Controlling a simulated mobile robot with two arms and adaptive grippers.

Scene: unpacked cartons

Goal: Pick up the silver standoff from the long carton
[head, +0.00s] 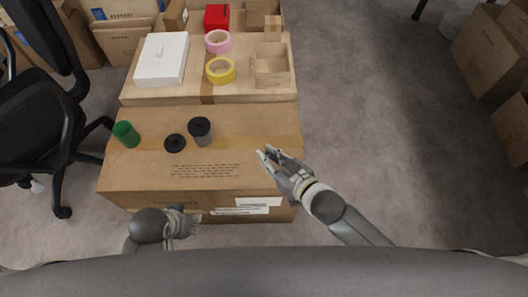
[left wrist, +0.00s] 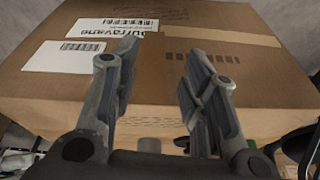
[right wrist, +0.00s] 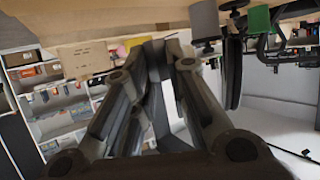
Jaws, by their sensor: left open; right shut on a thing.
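The long brown carton (head: 235,172) lies in front of me; its side with white labels also fills the left wrist view (left wrist: 150,85). My right gripper (head: 266,156) is above the carton's right part, shut on a small light thing at its fingertips, which I take to be the silver standoff. The fingers mostly hide it, and in the right wrist view the fingertips (right wrist: 168,48) are close together. My left gripper (head: 190,218) is low at the carton's near side, open and empty, with its fingers apart in the left wrist view (left wrist: 164,62).
On the carton stand a green cylinder (head: 125,134), a black lid (head: 175,143) and a grey jar with a black top (head: 201,132). Behind is another carton with a white box (head: 161,60), tape rolls (head: 220,71) and a red box (head: 217,17).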

